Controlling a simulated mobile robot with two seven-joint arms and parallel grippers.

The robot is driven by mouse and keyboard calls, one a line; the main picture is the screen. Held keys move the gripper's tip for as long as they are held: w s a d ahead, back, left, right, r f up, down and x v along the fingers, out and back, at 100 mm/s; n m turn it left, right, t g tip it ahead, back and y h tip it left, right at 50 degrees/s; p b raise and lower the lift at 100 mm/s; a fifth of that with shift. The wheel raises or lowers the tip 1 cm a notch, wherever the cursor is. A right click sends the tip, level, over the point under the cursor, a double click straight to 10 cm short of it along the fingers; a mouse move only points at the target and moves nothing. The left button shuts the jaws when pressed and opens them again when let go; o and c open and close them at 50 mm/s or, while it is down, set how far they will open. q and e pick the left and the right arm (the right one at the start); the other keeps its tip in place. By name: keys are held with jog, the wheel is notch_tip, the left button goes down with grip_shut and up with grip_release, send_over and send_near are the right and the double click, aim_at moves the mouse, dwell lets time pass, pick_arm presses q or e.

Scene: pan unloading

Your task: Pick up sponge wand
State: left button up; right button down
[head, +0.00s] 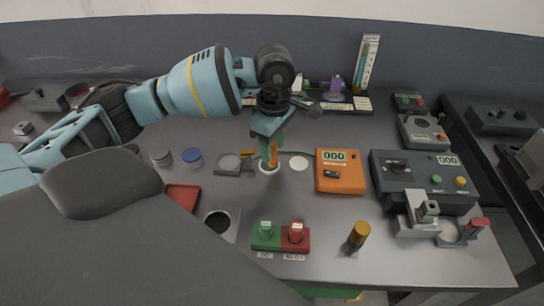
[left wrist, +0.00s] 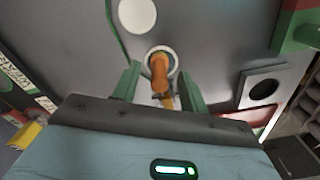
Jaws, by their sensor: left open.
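An orange-handled piece that looks like the sponge wand (head: 273,156) stands in a small white ring on the grey bench, near the middle of the head view. In the left wrist view the wand (left wrist: 159,69) points up toward the camera, with the white ring around its base. My left gripper (head: 271,148) comes down over it from above. In the left wrist view its green fingers (left wrist: 158,84) are apart, one on each side of the wand, with gaps visible. The sponge end is hidden. My right gripper is not in view.
An orange meter box (head: 341,171) stands right of the wand, and a grey control box (head: 422,180) farther right. A red and green block (head: 281,238) and a brown-gold cylinder (head: 358,235) stand in front. A white disc (head: 299,163) lies close to the wand.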

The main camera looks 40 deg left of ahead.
pick_arm(q)
notch_tip(320, 180, down, 2)
jog(key=shift+f, duration=0.1)
jog(key=shift+c, duration=0.7)
grip_shut()
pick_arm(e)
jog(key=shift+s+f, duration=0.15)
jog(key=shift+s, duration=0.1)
pick_arm(q)
jog(key=shift+r, duration=0.2)
